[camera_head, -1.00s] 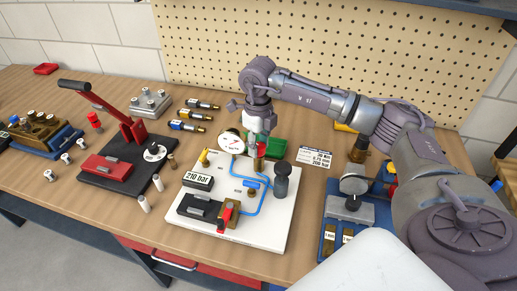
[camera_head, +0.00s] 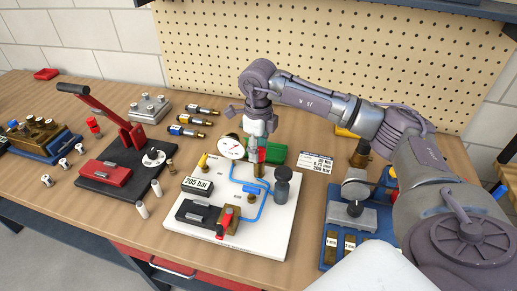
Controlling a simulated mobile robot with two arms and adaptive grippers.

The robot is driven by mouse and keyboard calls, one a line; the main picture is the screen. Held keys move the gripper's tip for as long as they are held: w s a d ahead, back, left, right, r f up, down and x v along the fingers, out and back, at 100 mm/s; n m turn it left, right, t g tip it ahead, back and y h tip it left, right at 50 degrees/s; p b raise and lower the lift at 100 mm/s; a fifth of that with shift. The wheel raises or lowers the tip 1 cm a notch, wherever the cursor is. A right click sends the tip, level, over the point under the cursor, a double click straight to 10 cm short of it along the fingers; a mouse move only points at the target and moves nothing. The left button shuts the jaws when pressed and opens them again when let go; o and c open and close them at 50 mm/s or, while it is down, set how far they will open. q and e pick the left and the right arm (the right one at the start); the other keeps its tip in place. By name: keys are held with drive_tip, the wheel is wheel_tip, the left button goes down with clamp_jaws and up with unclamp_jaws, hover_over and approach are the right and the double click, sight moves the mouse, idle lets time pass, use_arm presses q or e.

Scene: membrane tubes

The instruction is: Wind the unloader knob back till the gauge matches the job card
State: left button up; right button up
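The white test board (camera_head: 278,238) carries a round gauge (camera_head: 231,147) and a digital readout (camera_head: 197,186) that shows 205 bar. The unloader (camera_head: 259,169) stands behind the blue line, with its red knob (camera_head: 261,155) on top. My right gripper (camera_head: 257,149) points down at the knob, its fingers closed about it and hiding part of it. The job card (camera_head: 317,161) stands right of the board; its small print is blurred, with the bottom line looking like 200 bar. The gauge needle is too small to read exactly. My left gripper is out of view.
A green block (camera_head: 277,154) sits close beside the knob. A blue fixture (camera_head: 376,222) lies at right, under my arm.

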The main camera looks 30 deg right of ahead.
idle(0.3)
wheel_tip(320, 180, up, 12)
idle(0.4)
drive_tip(key=shift+s+f, duration=0.1)
idle(0.4)
